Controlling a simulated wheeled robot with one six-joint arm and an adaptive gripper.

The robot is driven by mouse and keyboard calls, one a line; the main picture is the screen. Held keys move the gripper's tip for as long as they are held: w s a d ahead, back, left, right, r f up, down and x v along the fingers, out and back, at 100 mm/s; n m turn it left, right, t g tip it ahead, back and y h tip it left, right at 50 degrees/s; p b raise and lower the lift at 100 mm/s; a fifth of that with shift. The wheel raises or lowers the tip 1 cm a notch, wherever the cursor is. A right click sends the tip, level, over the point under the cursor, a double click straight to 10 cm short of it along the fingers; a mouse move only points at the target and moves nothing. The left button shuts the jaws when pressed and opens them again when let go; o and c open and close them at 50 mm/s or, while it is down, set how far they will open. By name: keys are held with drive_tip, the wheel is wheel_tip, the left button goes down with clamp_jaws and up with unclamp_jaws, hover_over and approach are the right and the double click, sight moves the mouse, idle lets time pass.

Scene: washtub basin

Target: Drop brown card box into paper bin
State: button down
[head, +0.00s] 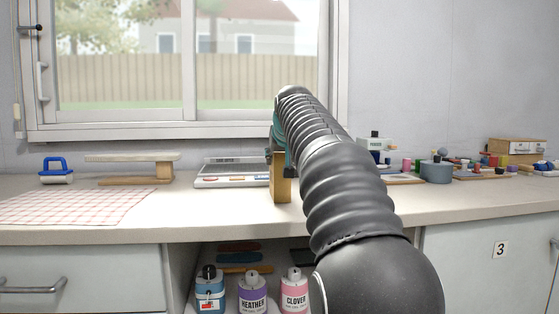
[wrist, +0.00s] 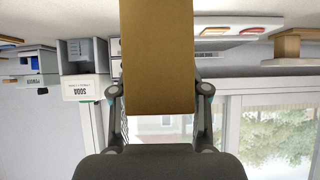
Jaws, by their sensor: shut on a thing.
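My gripper (wrist: 160,92) is shut on a brown card box (wrist: 158,50), with one finger along each side of it. The box stretches from between the fingers to the top of the wrist view, which is upside down. In the head view the box (head: 281,186) hangs upright above the counter's front part, and my arm hides much of the gripper (head: 277,157). I cannot make out a paper bin in either view.
Bottles (head: 252,292) stand below.

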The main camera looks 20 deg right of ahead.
drive_tip(key=c, duration=0.6)
unclamp_jaws()
drive_tip(key=shift+f, duration=0.1)
drive_tip(key=shift+o, duration=0.2)
drive_tip(key=shift+s+r, duration=0.1)
drive_tip(key=shift+r, duration=0.15)
drive_tip(key=v, duration=1.1)
drive_tip(key=shift+s+a+r, duration=0.15)
drive_tip(key=shift+s+r, duration=0.05)
drive_tip(key=shift+s, duration=0.05)
